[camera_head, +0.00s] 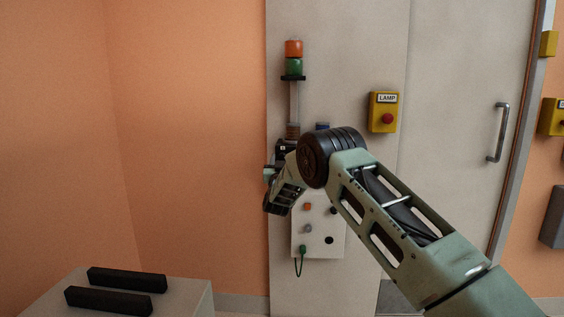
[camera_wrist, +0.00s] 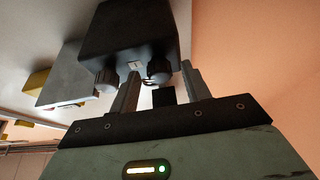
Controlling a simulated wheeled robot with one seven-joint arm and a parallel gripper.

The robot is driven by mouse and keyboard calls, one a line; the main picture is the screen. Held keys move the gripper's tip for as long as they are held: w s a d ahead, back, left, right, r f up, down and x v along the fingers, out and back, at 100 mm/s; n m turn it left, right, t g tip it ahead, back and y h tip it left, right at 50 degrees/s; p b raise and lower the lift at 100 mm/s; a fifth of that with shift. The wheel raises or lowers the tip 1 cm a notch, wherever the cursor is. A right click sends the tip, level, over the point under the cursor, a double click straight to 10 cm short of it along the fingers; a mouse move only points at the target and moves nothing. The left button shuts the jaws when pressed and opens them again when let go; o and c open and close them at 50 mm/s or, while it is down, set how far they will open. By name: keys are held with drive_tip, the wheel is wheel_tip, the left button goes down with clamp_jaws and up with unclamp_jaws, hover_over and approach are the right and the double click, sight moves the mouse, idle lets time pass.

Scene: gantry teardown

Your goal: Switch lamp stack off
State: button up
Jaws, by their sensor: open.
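The lamp stack (camera_head: 293,57) has an orange segment over a green one, on a clear pole on the pale panel. Neither segment clearly glows. A yellow box (camera_head: 376,107) labelled LAMP, with a red button (camera_head: 387,119), is on the panel to the right. My gripper (camera_head: 271,174) is at the lower left of a dark box (camera_head: 284,147) below the stack, partly hidden by my arm. In the wrist view, my open gripper (camera_wrist: 160,83) faces a black box (camera_wrist: 130,35) with two dark round fittings. One fitting (camera_wrist: 158,72) appears between the fingers; contact cannot be told.
A white control plate (camera_head: 317,240) with small knobs and a green cable is below my arm. A grey door handle (camera_head: 498,132) is at the right. A low table (camera_head: 190,292) bears two black bars at lower left. The orange wall left of the panel is clear.

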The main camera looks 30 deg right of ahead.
drive_tip(key=c, duration=1)
drive_tip(key=shift+n, duration=0.5)
drive_tip(key=n+y, duration=0.1)
drive_tip(key=n, duration=0.1)
drive_tip(key=n+t+y+b, duration=0.1)
drive_tip(key=n+y, duration=0.1)
drive_tip(key=n, duration=0.1)
drive_tip(key=shift+s+n+t, duration=0.1)
drive_tip(key=shift+n+t, duration=0.2)
drive_tip(key=n+y, duration=0.1)
drive_tip(key=n, duration=0.2)
drive_tip(key=n+y, duration=0.2)
drive_tip(key=n, duration=0.1)
drive_tip(key=shift+d+r+b, duration=0.1)
drive_tip(key=shift+d+b, duration=0.05)
drive_tip(key=shift+b, duration=0.15)
drive_tip(key=n+y, duration=0.1)
drive_tip(key=n, duration=0.1)
drive_tip(key=n+g+y, duration=0.1)
drive_tip(key=n, duration=0.2)
drive_tip(key=shift+s+r, duration=0.1)
drive_tip(key=shift+n+g+y, duration=0.4)
drive_tip(key=shift+n+g, duration=0.4)
drive_tip(key=shift+n, duration=1.6)
